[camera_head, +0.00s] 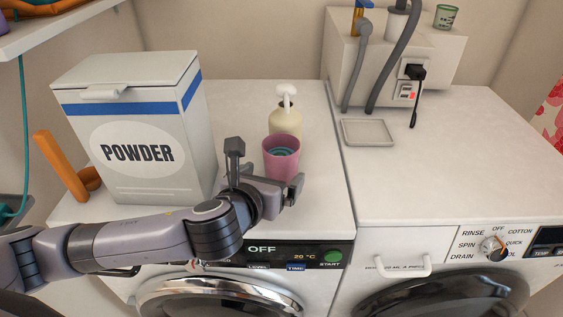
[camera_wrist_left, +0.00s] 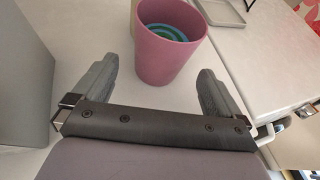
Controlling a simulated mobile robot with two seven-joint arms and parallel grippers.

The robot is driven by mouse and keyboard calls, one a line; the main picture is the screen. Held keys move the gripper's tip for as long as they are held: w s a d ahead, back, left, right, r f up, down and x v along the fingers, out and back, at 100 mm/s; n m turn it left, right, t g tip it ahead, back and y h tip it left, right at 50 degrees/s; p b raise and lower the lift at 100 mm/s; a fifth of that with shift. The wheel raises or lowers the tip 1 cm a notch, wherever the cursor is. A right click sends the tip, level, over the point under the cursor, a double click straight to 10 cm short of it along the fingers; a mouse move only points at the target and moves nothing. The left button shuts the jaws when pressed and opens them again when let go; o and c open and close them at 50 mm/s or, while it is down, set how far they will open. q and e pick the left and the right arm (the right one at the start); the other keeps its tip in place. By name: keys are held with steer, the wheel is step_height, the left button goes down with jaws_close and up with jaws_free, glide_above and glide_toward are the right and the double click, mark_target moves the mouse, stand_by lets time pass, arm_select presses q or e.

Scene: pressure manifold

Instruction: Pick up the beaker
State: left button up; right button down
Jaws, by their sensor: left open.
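The beaker appears to be the pink-purple cup (camera_head: 281,162) standing upright on the left machine's white top. Blue-green rings show inside it. In the left wrist view the cup (camera_wrist_left: 168,62) stands ahead of my palm, with its lower part between the two finger lines. My left gripper (camera_head: 272,182) is open at the near side of the cup. In the left wrist view the gripper's (camera_wrist_left: 157,75) fingers are spread wide, with gaps on both sides of the cup. The cup's base is partly hidden by the gripper in the head view. My right gripper is not in view.
A cream pump bottle (camera_head: 285,118) stands just behind the cup. A large POWDER box (camera_head: 138,125) stands left, beside an orange object (camera_head: 60,165). A shallow tray (camera_head: 368,132) lies on the right machine top (camera_head: 450,170), which is mostly clear. A green cup (camera_head: 446,16) sits high at the back.

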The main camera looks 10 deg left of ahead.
mark_target(275, 172)
arm_select(q)
steer(key=shift+x, duration=2.05)
steer(key=c, duration=1.2)
steer(key=shift+o, duration=0.2)
steer(key=shift+r, duration=0.2)
